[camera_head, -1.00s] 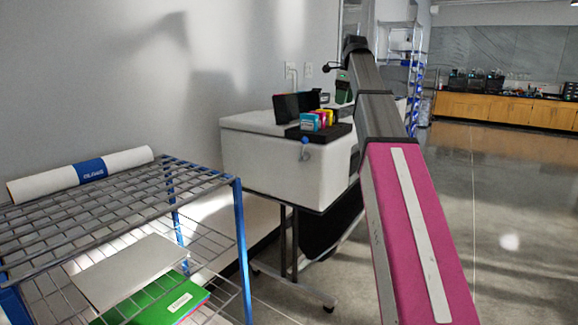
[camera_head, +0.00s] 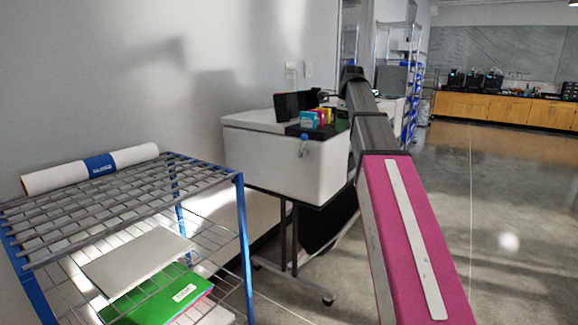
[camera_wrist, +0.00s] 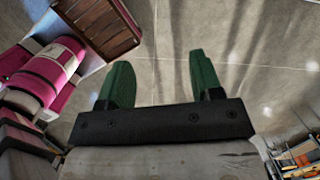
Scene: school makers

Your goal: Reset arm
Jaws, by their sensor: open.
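My arm, with its magenta link and dark grey upper links, rises on the right side of the head view and reaches away from the camera. My gripper (camera_wrist: 158,75) shows in the wrist view. Its two green fingers stand wide apart with nothing between them, and bare grey floor lies beyond. In the head view the gripper is mostly hidden behind the arm, beside the white machine.
A wire rack (camera_head: 130,196) with a white roll (camera_head: 120,160) stands at left. A white machine (camera_head: 275,165) on a wheeled stand carries ink cartridges (camera_head: 318,118), close to my arm. Wooden cabinets (camera_head: 500,109) line the back right. The floor (camera_head: 520,210) at right is open.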

